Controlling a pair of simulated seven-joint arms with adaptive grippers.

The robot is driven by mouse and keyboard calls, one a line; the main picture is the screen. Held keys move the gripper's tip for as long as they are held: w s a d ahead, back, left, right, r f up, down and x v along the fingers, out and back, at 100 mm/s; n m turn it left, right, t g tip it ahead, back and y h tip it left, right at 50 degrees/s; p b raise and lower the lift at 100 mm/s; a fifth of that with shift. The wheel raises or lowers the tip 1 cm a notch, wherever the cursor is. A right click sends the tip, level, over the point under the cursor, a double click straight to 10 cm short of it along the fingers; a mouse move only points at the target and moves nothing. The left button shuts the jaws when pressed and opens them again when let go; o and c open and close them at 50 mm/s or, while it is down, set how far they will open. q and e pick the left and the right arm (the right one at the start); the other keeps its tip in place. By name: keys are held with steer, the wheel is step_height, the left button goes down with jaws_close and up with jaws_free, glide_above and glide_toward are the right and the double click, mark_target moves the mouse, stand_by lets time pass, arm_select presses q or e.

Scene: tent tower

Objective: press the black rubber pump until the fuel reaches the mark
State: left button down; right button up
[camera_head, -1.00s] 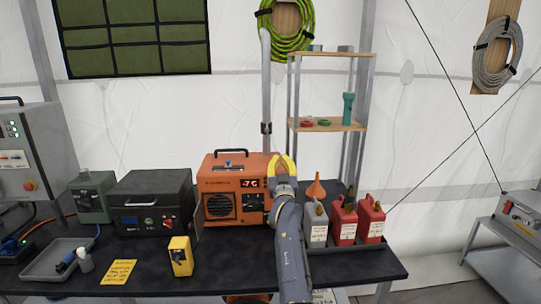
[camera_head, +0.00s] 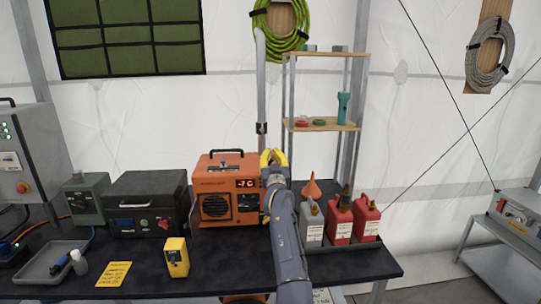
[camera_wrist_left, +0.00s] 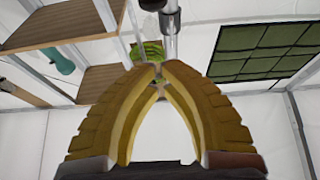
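An orange heater (camera_head: 226,206) with a lit display stands on the black table. My left gripper (camera_head: 273,153) has yellow fingers and points up beside the heater's upper right corner, in front of it in the head view. In the left wrist view its fingers (camera_wrist_left: 160,68) converge so that the tips meet or nearly meet, with nothing visible held between them. I cannot make out the black rubber pump or a fuel mark in either view; my left arm covers the area right of the heater. My right gripper is not in view.
Right of my arm stand a grey canister (camera_head: 312,226), red fuel cans (camera_head: 339,224) and an orange funnel (camera_head: 311,187). A shelf (camera_head: 325,125) rises behind. A black case (camera_head: 148,205), yellow meter (camera_head: 177,257) and grey tray (camera_head: 38,268) are left. The front table middle is clear.

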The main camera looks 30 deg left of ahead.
mark_target(270, 161)
arm_select(q)
steer(key=x, duration=0.6)
steer(key=shift+f, duration=1.95)
steer(key=shift+f, duration=0.1)
